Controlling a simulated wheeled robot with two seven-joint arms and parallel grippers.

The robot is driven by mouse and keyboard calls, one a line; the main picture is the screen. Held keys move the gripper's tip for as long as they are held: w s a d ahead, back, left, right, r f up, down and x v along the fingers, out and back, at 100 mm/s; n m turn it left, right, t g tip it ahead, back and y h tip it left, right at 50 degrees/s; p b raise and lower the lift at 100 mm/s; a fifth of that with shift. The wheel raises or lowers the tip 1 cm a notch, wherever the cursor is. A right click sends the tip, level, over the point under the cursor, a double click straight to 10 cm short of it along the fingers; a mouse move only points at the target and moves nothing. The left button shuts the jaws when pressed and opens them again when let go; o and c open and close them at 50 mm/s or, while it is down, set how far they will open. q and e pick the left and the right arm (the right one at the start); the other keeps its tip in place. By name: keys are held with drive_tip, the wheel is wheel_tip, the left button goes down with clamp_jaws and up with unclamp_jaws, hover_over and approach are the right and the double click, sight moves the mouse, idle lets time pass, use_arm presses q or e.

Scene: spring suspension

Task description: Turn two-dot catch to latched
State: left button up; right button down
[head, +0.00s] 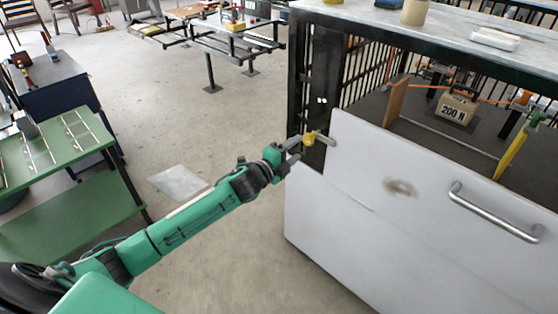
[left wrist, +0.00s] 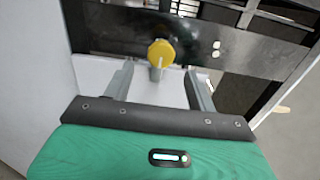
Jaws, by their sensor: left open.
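The two-dot catch (head: 308,138) is a yellow round knob on the black post at the left end of the white panel. Two white dots (head: 321,100) mark the post above it. In the left wrist view, the yellow catch (left wrist: 160,50) lies ahead between my fingers, with a short grey stem pointing down the picture; the dots (left wrist: 216,49) are to its right. My left gripper (head: 293,151) is open just left of the catch, and its fingers (left wrist: 160,80) straddle the line to it. I cannot tell whether they touch it. My right gripper is not in view.
The white panel (head: 370,210) has a bar handle (head: 495,212) at right. Behind it is a caged space with a 200 N weight (head: 457,108) and a yellow-green lever (head: 512,150). A green bench (head: 60,150) stands at left. The floor between is mostly clear.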

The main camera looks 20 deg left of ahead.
use_arm(q)
drive_tip(key=v, duration=0.6)
drive_tip(key=shift+s, duration=0.35)
